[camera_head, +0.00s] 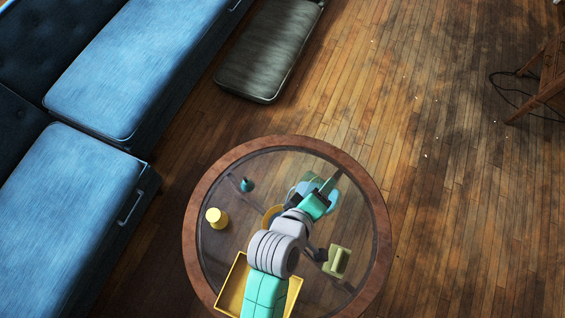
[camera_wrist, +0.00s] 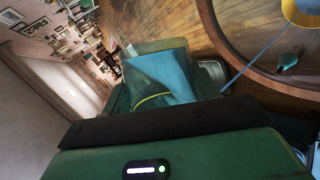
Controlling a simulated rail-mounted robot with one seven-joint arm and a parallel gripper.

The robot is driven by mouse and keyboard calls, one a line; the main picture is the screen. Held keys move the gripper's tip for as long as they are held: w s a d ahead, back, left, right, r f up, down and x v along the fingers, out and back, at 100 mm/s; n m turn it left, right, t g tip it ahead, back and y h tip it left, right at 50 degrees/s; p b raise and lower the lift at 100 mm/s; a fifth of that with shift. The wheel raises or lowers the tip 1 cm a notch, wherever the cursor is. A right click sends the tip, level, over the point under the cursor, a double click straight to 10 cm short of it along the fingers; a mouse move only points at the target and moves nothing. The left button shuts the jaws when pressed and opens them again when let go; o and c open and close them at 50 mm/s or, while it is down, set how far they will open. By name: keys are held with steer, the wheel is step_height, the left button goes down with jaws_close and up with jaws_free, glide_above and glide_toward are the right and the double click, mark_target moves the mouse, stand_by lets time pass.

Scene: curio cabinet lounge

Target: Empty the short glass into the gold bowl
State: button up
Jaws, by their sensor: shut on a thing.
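My gripper (camera_head: 322,192) is shut on a pale blue, see-through short glass (camera_head: 333,196), above the right part of the round table. In the wrist view the glass (camera_wrist: 160,72) fills the space between the jaws, with blue showing inside and a thin yellow-green curved line. It looks tilted, but I cannot tell how far or what is in it. The gold bowl (camera_head: 268,216) is left of my gripper, mostly hidden behind my arm. A gold-orange rounded thing, likely this bowl, shows at the wrist view's top right corner (camera_wrist: 291,12).
The round glass table (camera_head: 207,189) has a wooden rim. On it are a yellow cup (camera_head: 217,218) at left, a small teal object (camera_head: 246,185) at back left, a green block-like item (camera_head: 338,262) at right and a yellow tray (camera_head: 230,287) in front, partly under my arm. Blue sofas stand left.

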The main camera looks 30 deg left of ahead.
steer(key=shift+s, duration=0.1)
steer(key=shift+s+f, duration=0.25)
steer(key=shift+s, duration=0.05)
steer(key=shift+s, duration=0.1)
stand_by(0.7)
steer(key=shift+s+f, duration=0.3)
steer(key=shift+s+f+h, duration=0.15)
steer(key=shift+h, duration=0.15)
stand_by(0.5)
steer(key=shift+s+f+n, duration=0.15)
steer(key=shift+s+n, duration=0.1)
steer(key=shift+n, duration=0.05)
steer(key=shift+s+f, duration=0.15)
stand_by(0.7)
steer(key=shift+s+f+p, duration=0.15)
steer(key=shift+s+p, duration=0.1)
steer(key=shift+p, duration=0.05)
steer(key=shift+f, duration=0.1)
stand_by(0.6)
